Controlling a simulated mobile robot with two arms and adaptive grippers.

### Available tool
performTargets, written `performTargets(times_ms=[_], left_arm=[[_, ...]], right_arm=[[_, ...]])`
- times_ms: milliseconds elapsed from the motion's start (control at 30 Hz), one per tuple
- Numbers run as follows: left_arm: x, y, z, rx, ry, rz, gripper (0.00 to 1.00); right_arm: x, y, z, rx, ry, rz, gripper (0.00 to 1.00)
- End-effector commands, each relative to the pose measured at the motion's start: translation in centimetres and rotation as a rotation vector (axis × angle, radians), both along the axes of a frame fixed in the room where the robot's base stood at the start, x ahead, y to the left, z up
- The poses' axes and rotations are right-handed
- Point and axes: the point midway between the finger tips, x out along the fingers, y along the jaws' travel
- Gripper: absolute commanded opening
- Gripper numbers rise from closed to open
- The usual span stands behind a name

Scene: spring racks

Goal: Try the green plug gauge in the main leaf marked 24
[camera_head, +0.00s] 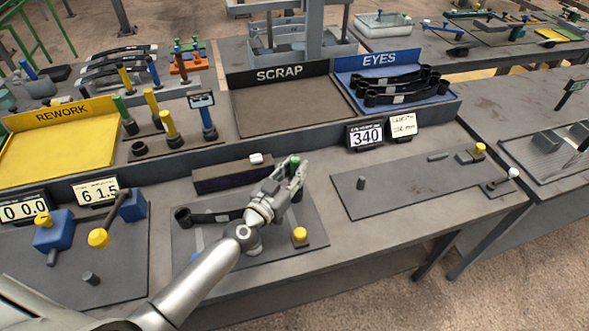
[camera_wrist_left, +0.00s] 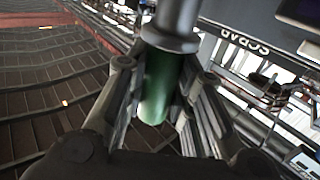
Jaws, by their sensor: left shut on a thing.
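My left gripper (camera_head: 291,177) is shut on the green plug gauge (camera_head: 295,163), which it holds by the green handle. In the left wrist view the green handle (camera_wrist_left: 157,85) sits between the two fingers, with a grey metal collar beyond it. A dark leaf (camera_head: 222,216) with a rolled eye at its left end lies on the dark plate (camera_head: 290,254) below. My gripper and arm hide its right part, and I cannot read a 24 on it. I cannot tell whether the gauge touches an eye. My right gripper is not in view.
A yellow-topped knob (camera_head: 299,235) stands at the plate's right. A dark block (camera_head: 222,177) lies behind the leaf. The rack of gauges (camera_head: 170,142), SCRAP tray (camera_head: 285,108) and blue EYES tray (camera_head: 446,95) stand behind. The right-hand plate (camera_head: 410,188) is mostly clear.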

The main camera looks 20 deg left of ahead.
Motion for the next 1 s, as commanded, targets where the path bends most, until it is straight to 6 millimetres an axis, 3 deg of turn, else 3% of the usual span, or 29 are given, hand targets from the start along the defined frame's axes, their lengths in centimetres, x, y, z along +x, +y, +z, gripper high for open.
performTargets(times_ms=[1000], left_arm=[[0.04, 0.01, -0.55, 0.001, -0.002, 0.0, 0.0]], right_arm=[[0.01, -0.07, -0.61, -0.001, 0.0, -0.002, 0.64]])
